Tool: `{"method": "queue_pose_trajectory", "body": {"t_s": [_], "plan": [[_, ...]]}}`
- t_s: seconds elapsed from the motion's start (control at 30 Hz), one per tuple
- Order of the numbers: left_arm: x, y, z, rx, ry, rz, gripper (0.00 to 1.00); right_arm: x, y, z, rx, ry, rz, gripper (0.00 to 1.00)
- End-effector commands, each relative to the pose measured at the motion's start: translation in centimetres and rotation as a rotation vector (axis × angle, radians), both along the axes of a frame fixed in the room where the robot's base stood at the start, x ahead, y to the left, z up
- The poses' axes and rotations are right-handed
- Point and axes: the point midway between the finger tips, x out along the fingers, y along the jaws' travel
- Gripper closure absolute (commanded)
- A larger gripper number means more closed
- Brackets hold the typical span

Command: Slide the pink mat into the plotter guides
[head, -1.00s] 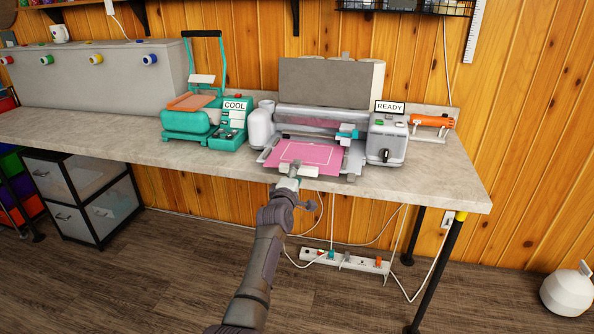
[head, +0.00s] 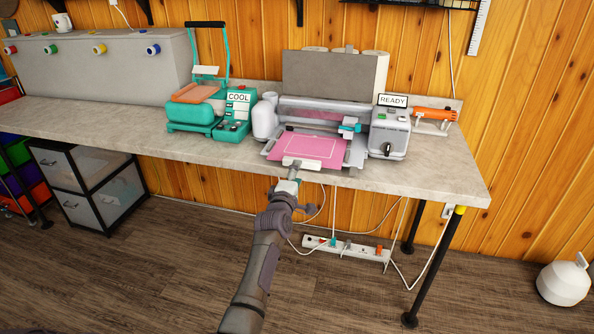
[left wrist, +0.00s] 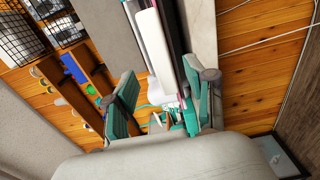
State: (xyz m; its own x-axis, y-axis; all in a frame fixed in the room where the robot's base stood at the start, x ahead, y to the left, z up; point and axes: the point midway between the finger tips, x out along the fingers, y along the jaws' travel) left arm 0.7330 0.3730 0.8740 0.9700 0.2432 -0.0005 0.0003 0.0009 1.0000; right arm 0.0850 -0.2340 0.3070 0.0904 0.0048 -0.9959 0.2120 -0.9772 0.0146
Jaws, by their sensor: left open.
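The pink mat (head: 317,148) lies flat at the front of the plotter (head: 335,112), its near edge toward the bench front. A white outline shows on it. My left gripper (head: 301,163) is at the mat's near edge, over the bench front. In the left wrist view, its teal fingers (left wrist: 162,95) are apart, with a thin pink edge seen in line with the gap between them. I cannot tell whether the fingers touch the mat. The plotter guides are too small to make out clearly. My right gripper is not in view.
A teal heat press (head: 200,115) with a COOL sign stands left of the plotter. A grey control box (head: 390,137) under a READY sign and an orange tool (head: 432,113) are on the right. The front right of the bench (head: 440,180) is clear.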

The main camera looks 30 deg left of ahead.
Motion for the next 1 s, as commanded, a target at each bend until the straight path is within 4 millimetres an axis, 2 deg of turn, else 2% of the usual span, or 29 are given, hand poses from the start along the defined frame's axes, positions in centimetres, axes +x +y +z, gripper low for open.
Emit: {"method": "queue_pose_trajectory", "body": {"t_s": [0.73, 1.0], "plan": [[-3.0, -0.8, 0.1, 0.0, 0.001, -0.001, 0.45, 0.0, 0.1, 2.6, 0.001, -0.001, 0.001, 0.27], [-3.6, -0.9, 0.0, 0.001, 0.0, 0.0, 0.45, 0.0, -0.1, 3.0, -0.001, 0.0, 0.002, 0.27]]}}
